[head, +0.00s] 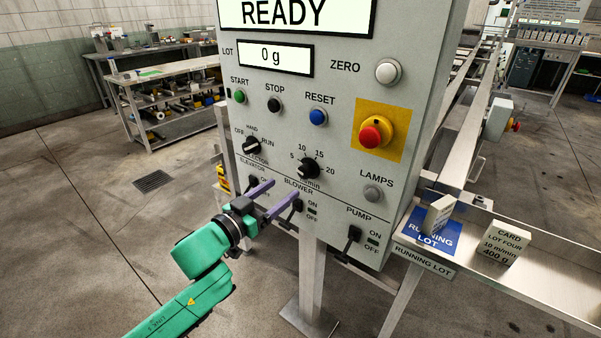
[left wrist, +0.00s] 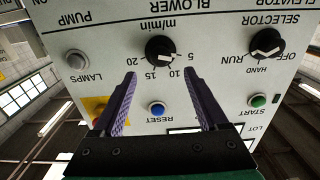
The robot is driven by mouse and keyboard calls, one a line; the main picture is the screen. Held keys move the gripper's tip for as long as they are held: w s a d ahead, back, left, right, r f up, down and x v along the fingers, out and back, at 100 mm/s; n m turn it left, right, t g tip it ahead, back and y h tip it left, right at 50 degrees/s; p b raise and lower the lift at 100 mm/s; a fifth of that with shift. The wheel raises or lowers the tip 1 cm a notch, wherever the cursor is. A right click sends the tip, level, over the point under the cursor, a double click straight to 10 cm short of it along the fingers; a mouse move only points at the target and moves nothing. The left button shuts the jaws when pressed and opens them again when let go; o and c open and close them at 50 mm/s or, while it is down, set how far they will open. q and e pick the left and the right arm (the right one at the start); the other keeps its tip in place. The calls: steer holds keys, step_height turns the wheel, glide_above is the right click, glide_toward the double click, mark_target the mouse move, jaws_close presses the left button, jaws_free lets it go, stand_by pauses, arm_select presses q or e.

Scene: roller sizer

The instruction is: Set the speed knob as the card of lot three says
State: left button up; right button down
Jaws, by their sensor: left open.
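The speed knob (head: 308,168) is a black dial on the grey panel, marked 5, 10, 15, 20 m/min. In the left wrist view the knob (left wrist: 160,49) appears upside down, its pale pointer mark towards the low-number side; the exact setting is hard to read. My left gripper (head: 285,188) is open and empty in front of the panel, below the knob. In the wrist view its purple fingers (left wrist: 160,78) reach towards the knob without touching it. A small card (head: 438,214) stands on the blue RUNNING LOT plate (head: 424,240); its text is unreadable. My right gripper is out of view.
Another card (head: 505,243) reads LOT FOUR, 10 m/min, 400 g, on the metal tray (head: 560,262). Near the knob are the selector (head: 252,145), blue reset button (head: 318,117), red emergency stop (head: 371,136) and blower switch (head: 297,206). The display reads READY.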

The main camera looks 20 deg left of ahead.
mark_target(302, 174)
arm_select(q)
steer(key=p+x, duration=0.1)
steer(key=x, duration=0.7)
steer(key=shift+w+d, duration=0.1)
steer(key=shift+w, duration=0.5)
steer(key=shift+s, duration=0.1)
jaws_close()
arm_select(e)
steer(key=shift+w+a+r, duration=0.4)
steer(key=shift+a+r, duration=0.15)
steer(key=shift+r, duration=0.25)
